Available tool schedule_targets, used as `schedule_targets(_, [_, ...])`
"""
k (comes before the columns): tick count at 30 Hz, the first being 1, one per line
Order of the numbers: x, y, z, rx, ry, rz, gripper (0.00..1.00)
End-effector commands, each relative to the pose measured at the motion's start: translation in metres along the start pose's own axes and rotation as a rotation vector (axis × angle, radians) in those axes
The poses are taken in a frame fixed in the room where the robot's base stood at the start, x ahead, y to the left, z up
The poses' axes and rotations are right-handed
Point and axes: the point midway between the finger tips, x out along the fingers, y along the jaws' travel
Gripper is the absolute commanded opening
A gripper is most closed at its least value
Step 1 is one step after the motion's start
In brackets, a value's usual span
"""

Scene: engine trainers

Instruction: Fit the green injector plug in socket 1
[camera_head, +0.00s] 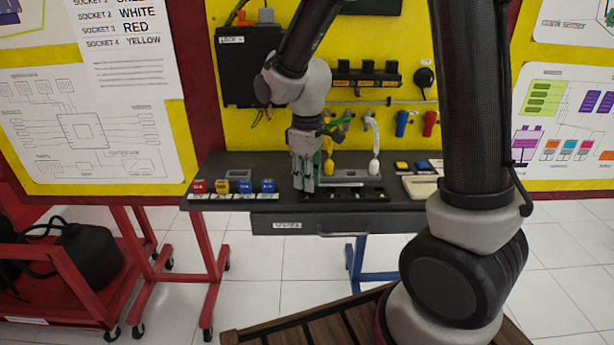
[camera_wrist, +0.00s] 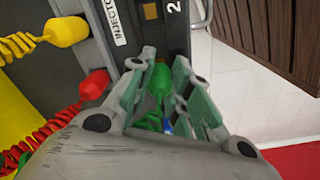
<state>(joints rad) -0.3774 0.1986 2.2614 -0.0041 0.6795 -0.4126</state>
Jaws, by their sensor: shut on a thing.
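The green plug (camera_wrist: 160,80) is between the fingers of my gripper (camera_wrist: 166,66), which is shut on it, in the wrist view. I cannot tell whether the tip touches or enters the socket, and no number shows on that socket. A "2" marks a neighbouring socket (camera_wrist: 150,11). In the head view my gripper (camera_head: 304,176) points down at the left end of the black injector strip (camera_head: 345,195) on the bench.
A red plug (camera_wrist: 95,85) and a yellow plug (camera_wrist: 66,31) with coiled cords lie left in the wrist view. In the head view a white cord (camera_head: 373,140) hangs right of my gripper, and small coloured blocks (camera_head: 233,187) stand left. A drawer front (camera_head: 345,222) lies below.

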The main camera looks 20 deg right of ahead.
Motion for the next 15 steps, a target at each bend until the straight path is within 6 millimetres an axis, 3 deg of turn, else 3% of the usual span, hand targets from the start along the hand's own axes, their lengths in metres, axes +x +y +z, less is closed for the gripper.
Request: schedule_targets(15, [0.0082, 0.0000, 0.0001, 0.000, -0.001, 0.000, 0.03])
